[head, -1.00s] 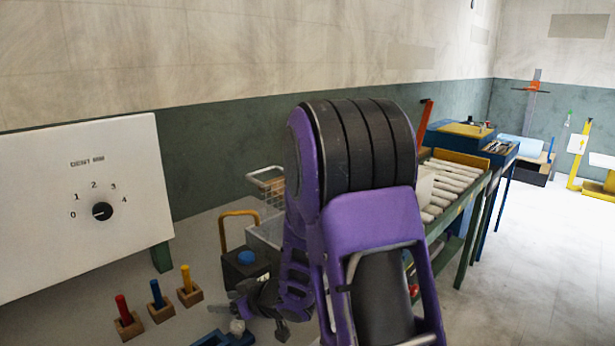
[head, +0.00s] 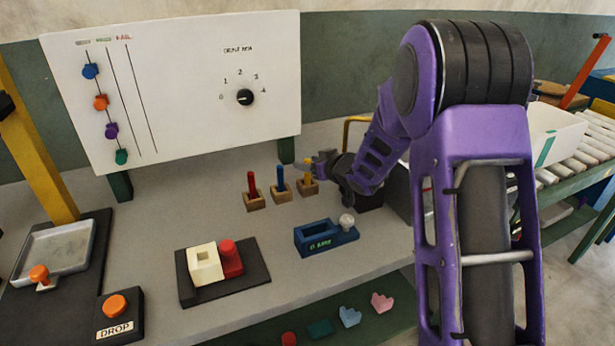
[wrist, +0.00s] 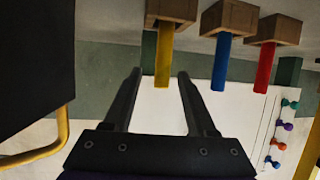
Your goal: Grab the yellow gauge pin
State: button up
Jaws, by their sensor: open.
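The yellow gauge pin (head: 307,171) stands upright in a small wooden block (head: 308,187) on the bench, at the right end of a row with a blue pin (head: 280,178) and a red pin (head: 252,184). My gripper (head: 314,165) is at the yellow pin and partly overlaps it in the head view. In the wrist view, which is upside down, my gripper (wrist: 160,74) is open. The yellow pin (wrist: 163,55) shows between its two fingertips, with its block (wrist: 172,9) beyond. I cannot tell whether either finger touches it.
A blue tray with a white knob (head: 326,237) and a dark base with cream and red blocks (head: 222,274) lie in front. A white dial panel (head: 200,75) stands behind. A dark box (wrist: 35,55) is close beside my gripper in the wrist view.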

jog(key=x, duration=0.4)
jog(key=shift+s+f, duration=0.1)
jog(key=shift+f, duration=0.05)
grip_shut()
